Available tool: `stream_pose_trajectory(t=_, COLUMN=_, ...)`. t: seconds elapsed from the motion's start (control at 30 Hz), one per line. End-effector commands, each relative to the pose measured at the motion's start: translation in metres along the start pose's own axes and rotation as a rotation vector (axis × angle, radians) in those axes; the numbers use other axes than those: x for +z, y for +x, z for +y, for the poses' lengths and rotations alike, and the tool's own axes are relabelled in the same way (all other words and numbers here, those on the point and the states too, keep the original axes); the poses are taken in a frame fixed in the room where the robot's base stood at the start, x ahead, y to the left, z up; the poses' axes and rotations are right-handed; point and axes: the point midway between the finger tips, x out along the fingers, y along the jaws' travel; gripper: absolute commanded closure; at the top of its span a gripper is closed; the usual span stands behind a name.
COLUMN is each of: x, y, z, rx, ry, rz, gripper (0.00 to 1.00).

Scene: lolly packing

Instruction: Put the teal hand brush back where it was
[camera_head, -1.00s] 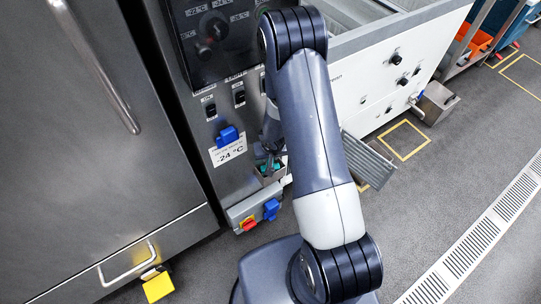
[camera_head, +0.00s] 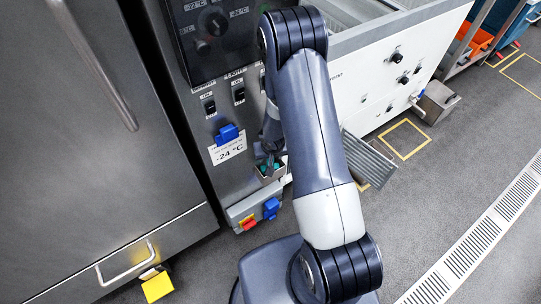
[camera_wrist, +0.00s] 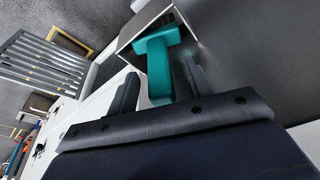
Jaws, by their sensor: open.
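The teal hand brush (camera_wrist: 157,66) stands in a small metal holder (camera_wrist: 140,24) in the wrist view, with its handle towards my gripper. In the head view, a little of the teal brush (camera_head: 277,167) shows at the holder (camera_head: 271,178) on the side of the machine, mostly hidden by my arm. My gripper (camera_wrist: 162,82) is open, with one finger on each side of the brush handle. A gap shows on the right side; whether the left finger touches cannot be told. The brush's lower part is hidden in the holder.
A blue latch (camera_head: 227,134) and a -24 °C label sit on the machine panel left of the holder. A slatted metal tray (camera_head: 369,160) juts out to the right. The floor on the right is mostly clear.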

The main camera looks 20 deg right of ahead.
Motion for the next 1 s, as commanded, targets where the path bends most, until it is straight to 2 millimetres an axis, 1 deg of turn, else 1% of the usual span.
stream_pose_trajectory(t=0.07, x=0.000, y=-0.002, z=0.000, rx=0.000, ry=0.000, rz=0.000, gripper=0.51)
stream_pose_trajectory(t=0.17, x=-0.001, y=-0.012, z=0.000, rx=0.000, ry=0.000, rz=0.001, gripper=0.51)
stream_pose_trajectory(t=0.5, x=-0.002, y=-0.077, z=0.000, rx=0.000, ry=0.001, rz=0.002, gripper=0.51)
stream_pose_trajectory(t=0.6, x=-0.002, y=-0.091, z=0.000, rx=0.000, ry=0.001, rz=0.002, gripper=0.51)
stream_pose_trajectory(t=0.7, x=-0.001, y=-0.101, z=0.000, rx=0.000, ry=0.000, rz=0.001, gripper=0.51)
stream_pose_trajectory(t=0.8, x=-0.001, y=-0.107, z=0.000, rx=0.000, ry=0.000, rz=0.000, gripper=0.51)
stream_pose_trajectory(t=1.0, x=0.000, y=-0.108, z=0.000, rx=0.000, ry=0.000, rz=0.000, gripper=0.51)
